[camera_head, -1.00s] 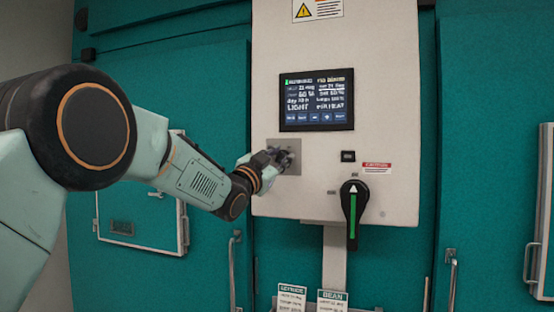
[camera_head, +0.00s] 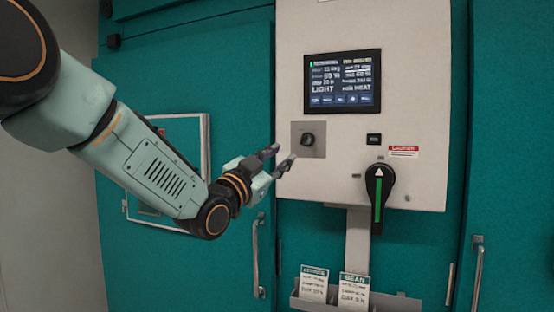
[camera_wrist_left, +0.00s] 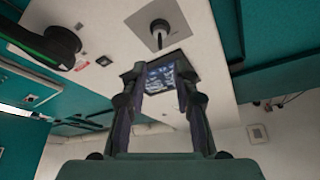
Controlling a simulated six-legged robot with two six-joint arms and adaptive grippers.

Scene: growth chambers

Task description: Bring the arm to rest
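My left gripper (camera_head: 279,162) is in front of the white control panel (camera_head: 422,110), to the left of and a little below a black knob (camera_head: 308,140) on a grey plate. Its fingers are spread apart, with nothing between them, and it is clear of the knob. In the left wrist view the two fingers of the gripper (camera_wrist_left: 161,90) stand apart. The panel's lit screen (camera_wrist_left: 166,77) shows between them, and the knob (camera_wrist_left: 159,30) is beyond the fingertips. My right gripper is in neither view.
A lit screen (camera_head: 342,81) is above the knob. Teal doors with metal handles (camera_head: 258,255) flank the panel. A holder with two cards (camera_head: 314,284) is below.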

